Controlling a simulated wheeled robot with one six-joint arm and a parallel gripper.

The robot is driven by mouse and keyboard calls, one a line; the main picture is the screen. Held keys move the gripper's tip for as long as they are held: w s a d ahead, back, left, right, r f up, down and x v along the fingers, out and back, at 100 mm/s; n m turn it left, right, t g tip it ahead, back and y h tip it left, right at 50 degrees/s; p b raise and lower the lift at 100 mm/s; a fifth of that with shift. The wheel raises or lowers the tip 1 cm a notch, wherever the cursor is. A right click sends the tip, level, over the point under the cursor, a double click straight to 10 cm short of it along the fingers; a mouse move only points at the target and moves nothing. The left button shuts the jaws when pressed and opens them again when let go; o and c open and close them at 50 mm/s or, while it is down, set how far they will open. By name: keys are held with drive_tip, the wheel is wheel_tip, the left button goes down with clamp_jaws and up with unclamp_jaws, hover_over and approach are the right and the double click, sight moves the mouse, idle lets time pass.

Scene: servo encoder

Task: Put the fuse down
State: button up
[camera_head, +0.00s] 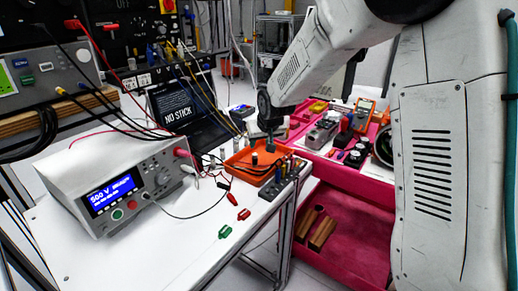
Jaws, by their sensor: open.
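My gripper (269,146) is small and dark in this view, pointing down over the orange tray (236,170) on the white bench. The jaws are open. A small dark upright piece (254,159) stands in the tray, just left of and below the jaws. It is too small to tell whether it is the fuse. No other piece can be clearly made out as the fuse. Dark cables or leads lie in the tray.
A white power supply (118,188) stands on the bench at left, with leads trailing from it. A dark block with pegs (283,180) is right of the tray. A red bin (352,222) is lower right.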

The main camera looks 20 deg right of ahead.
drive_tip(key=s+d+r+g, duration=0.1)
drive_tip(key=s+r, duration=0.5)
drive_tip(key=s, duration=0.6)
drive_tip(key=s+d+r+g, duration=0.15)
drive_tip(key=s+r, duration=0.45)
drive_tip(key=s, duration=0.6)
drive_tip(key=s+g, duration=0.3)
drive_tip(key=s, duration=1.6)
drive_tip(key=shift+s+d+f, duration=0.25)
drive_tip(key=shift+s+d, duration=0.05)
drive_tip(key=shift+d, duration=0.05)
